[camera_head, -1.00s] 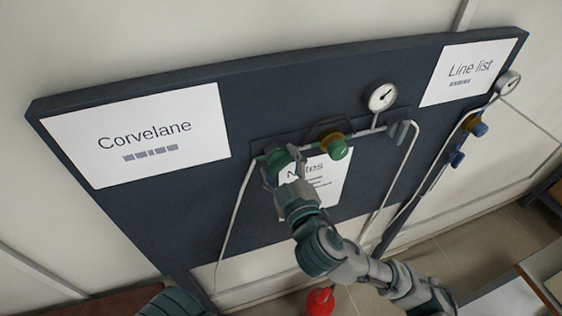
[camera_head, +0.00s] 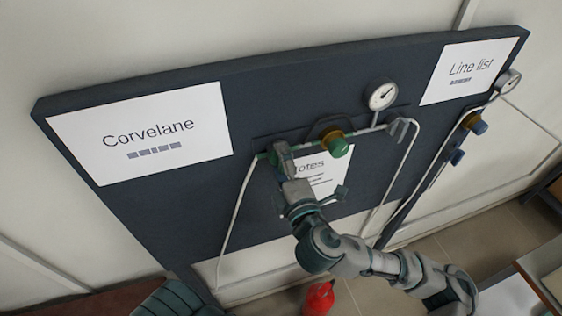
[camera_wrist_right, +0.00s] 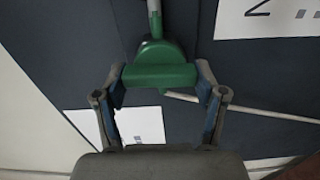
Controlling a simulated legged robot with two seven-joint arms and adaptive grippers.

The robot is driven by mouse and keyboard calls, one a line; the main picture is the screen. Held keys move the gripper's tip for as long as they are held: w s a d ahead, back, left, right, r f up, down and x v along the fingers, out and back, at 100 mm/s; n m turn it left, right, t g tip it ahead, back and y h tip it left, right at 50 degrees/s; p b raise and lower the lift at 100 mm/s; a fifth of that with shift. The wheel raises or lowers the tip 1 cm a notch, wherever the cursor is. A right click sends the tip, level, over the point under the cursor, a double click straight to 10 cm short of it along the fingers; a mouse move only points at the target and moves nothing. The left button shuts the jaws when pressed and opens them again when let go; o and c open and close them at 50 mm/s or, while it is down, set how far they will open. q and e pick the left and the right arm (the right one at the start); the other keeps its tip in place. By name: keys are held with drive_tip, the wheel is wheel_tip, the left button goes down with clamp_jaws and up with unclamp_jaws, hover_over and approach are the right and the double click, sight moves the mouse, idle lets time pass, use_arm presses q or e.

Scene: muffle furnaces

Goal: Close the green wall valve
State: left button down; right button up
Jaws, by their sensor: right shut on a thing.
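The green wall valve (camera_wrist_right: 158,65) shows in the right wrist view, at the end of a pale pipe. Its wide green handle lies crosswise between the fingertips of my right gripper (camera_wrist_right: 160,76), which is shut on it with one finger at each end. In the head view the green valve (camera_head: 270,156) sits at the left end of the pipe on the dark panel, mostly hidden by my right gripper (camera_head: 282,165). My left gripper is not in view.
A brass fitting with a green knob (camera_head: 338,146) and a pressure gauge (camera_head: 382,95) sit right of the valve. A second line with blue knobs (camera_head: 479,127) is farther right. A "Notes" sheet (camera_head: 320,172) is behind my arm. A red object (camera_head: 319,298) is below.

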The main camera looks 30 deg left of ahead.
drive_tip(key=shift+w+f+n, duration=0.15)
drive_tip(key=shift+f+n, duration=0.15)
idle(0.4)
drive_tip(key=o, duration=0.9)
drive_tip(key=shift+o, duration=1.2)
drive_tip(key=shift+w, duration=0.1)
drive_tip(key=shift+w+a, duration=0.15)
drive_tip(key=shift+a, duration=0.05)
drive_tip(key=shift+s+r, duration=0.15)
drive_tip(key=shift+s, duration=0.05)
drive_tip(key=v, duration=1.1)
drive_tip(key=shift+d, duration=0.35)
drive_tip(key=shift+a, duration=0.1)
